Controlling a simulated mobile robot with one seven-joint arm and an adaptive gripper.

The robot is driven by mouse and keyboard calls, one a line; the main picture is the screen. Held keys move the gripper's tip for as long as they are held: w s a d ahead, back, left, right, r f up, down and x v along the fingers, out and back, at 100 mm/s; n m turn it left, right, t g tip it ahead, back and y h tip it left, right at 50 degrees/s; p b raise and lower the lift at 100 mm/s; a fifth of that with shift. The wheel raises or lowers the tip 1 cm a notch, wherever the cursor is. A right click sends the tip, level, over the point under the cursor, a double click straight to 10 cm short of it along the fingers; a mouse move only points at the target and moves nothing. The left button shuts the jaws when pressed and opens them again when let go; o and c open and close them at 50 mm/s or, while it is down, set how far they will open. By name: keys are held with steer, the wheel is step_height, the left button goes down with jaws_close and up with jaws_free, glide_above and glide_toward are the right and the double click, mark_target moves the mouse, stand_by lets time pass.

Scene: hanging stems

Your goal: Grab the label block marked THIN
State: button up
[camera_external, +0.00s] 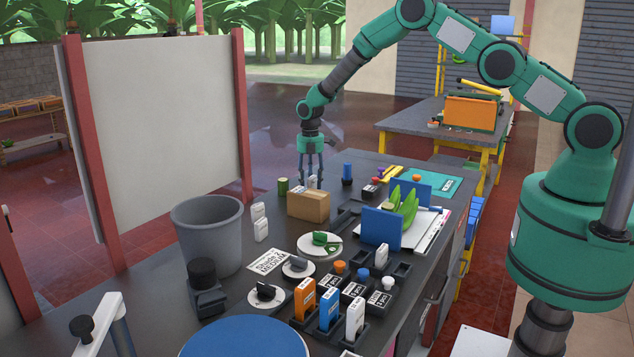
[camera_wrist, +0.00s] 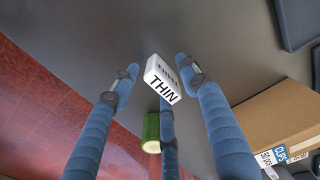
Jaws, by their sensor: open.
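The label block marked THIN (camera_wrist: 164,80) is small and white with black print. In the wrist view it stands among the tips of the three blue fingers of my gripper (camera_wrist: 157,72). The fingers are spread, with visible gaps at the left and right; I cannot tell whether the middle finger, partly behind the block, touches it. In the external view my gripper (camera_external: 311,180) points down just behind a cardboard box (camera_external: 308,206). A white bit of the block (camera_external: 312,182) shows between the fingers; its lower part is hidden by the box.
A green cylinder (camera_external: 283,187) stands close left of my gripper and shows in the wrist view (camera_wrist: 151,133). A blue cylinder (camera_external: 347,173) stands to the right. Labelled blocks and plates crowd the front.

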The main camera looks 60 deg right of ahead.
steer(key=shift+c, duration=0.3)
jaws_close()
stand_by(0.3)
steer(key=shift+r, duration=0.1)
steer(key=shift+r, duration=0.35)
step_height(320, 180, up, 3)
steer(key=shift+f, duration=0.1)
steer(key=s, duration=1)
steer(key=s+r, duration=0.1)
steer(key=s, duration=0.5)
steer(key=shift+a+r+b, duration=0.1)
steer(key=shift+a+b, duration=0.2)
steer(key=shift+a, duration=0.1)
